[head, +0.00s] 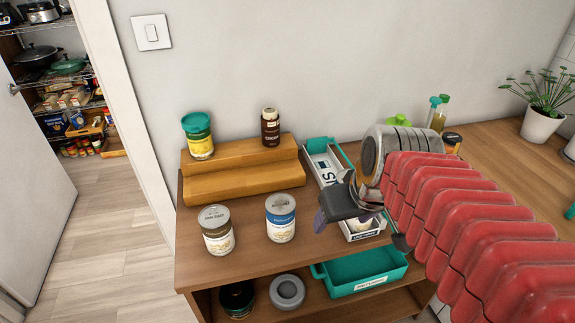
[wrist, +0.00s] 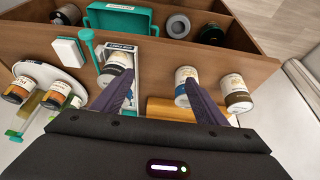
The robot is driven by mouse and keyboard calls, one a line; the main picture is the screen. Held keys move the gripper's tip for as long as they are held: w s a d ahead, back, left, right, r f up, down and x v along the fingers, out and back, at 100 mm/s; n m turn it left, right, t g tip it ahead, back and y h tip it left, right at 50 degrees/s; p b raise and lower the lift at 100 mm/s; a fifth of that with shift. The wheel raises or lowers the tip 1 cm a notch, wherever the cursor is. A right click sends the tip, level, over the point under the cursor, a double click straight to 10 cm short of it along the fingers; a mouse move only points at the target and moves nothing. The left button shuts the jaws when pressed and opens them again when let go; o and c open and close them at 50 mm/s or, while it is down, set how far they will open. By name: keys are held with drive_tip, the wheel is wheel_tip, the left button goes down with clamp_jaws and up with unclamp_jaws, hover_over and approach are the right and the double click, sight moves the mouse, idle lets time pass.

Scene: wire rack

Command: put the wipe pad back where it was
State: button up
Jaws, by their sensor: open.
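A small white block with a green layer, which looks like the wipe pad (wrist: 68,52), lies on the wooden top left of the white bin in the wrist view. It is not visible in the head view, where my arm covers that side. My gripper (wrist: 160,84) is open, with nothing between its purple fingers. Its left finger, in the wrist view, overlaps the white bin (wrist: 137,60) and the can (wrist: 118,65) in it; contact cannot be told. In the head view my gripper (head: 345,217) is over the white bin (head: 322,166).
Two cans (head: 218,230) (head: 280,218) stand left of my gripper. A stepped wooden riser (head: 245,184) holds a jar (head: 198,136) and a brown bottle (head: 270,127). A teal bin (head: 363,271) is on the lower shelf. A white turntable (wrist: 40,72) carries jars.

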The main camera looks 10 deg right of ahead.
drive_tip(key=s+a+f, duration=0.1)
drive_tip(key=s+a, duration=0.3)
drive_tip(key=a, duration=0.1)
drive_tip(key=shift+s+t, duration=0.3)
drive_tip(key=shift+s, duration=0.1)
